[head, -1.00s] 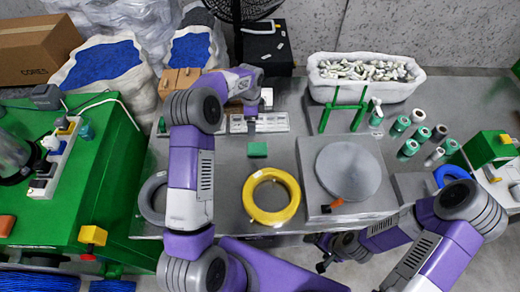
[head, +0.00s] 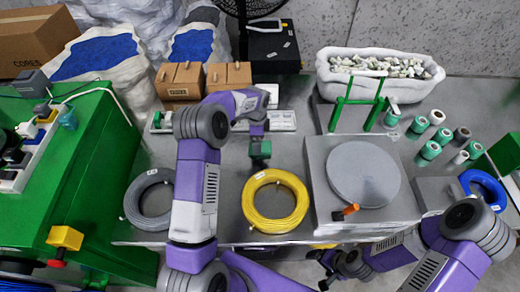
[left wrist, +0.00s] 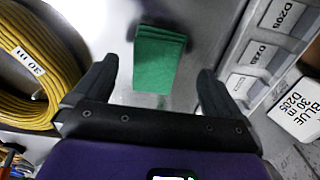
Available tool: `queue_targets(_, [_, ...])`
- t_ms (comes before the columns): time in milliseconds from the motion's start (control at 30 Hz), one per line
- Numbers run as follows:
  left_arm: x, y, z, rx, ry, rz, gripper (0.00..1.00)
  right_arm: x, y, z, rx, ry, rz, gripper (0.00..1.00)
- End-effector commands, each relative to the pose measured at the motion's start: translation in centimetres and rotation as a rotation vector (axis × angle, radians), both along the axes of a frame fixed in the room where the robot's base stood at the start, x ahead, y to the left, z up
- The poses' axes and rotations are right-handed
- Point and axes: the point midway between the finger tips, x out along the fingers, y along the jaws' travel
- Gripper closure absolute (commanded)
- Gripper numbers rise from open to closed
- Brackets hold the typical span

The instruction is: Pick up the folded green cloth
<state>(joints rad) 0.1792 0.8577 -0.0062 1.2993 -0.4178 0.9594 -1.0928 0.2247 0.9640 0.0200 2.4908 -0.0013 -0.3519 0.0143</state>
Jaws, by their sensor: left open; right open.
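The folded green cloth (left wrist: 158,62) lies flat on the grey metal table, its layered edge showing in the left wrist view. In the head view the cloth (head: 266,148) is partly covered by my left gripper (head: 259,152). In the left wrist view my left gripper (left wrist: 157,72) is open, with one finger on each side of the cloth and visible gaps between. I cannot tell its exact height above the cloth. My right gripper (head: 328,272) is open and empty at the table's front edge, far from the cloth.
A yellow cable coil (head: 274,202) lies just in front of the cloth, a grey coil (head: 150,200) to the left. Labelled bins (head: 282,121) stand close behind it. A turntable (head: 363,174) stands to the right. Brown boxes (head: 180,80) stand at the back left.

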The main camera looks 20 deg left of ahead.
Motion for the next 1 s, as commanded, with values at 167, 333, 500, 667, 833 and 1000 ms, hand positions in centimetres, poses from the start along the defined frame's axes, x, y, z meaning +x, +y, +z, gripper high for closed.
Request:
queue_targets(167, [-0.3, -0.1, -3.2, 0.0, 0.004, 0.0, 0.01, 0.0, 0.0, -1.3, 0.0, 0.0, 0.0, 0.1])
queue_targets(333, [-0.2, -0.1, -3.9, 0.001, 0.001, 0.0, 0.01, 0.0, 0.0, -1.4, 0.0, 0.0, 0.0, 0.1])
queue_targets(500, [-0.2, -0.1, -3.8, 0.001, 0.001, 0.0, 0.07, 0.0, 0.0, -1.4, 0.0, 0.0, 0.0, 0.1])
queue_targets(667, [-0.2, -0.1, -3.8, 0.001, 0.001, 0.0, 0.32, 0.0, 0.0, -1.4, 0.0, 0.0, 0.0, 0.1])
queue_targets(833, [-0.2, -0.1, -3.8, 0.001, 0.001, 0.0, 0.58, 0.0, 0.0, -1.4, 0.0, 0.0, 0.0, 0.1])
queue_targets(1000, [-0.2, -0.1, -3.8, 0.001, 0.001, 0.0, 0.61, 0.0, 0.0, -1.4, 0.0, 0.0, 0.0, 0.1])
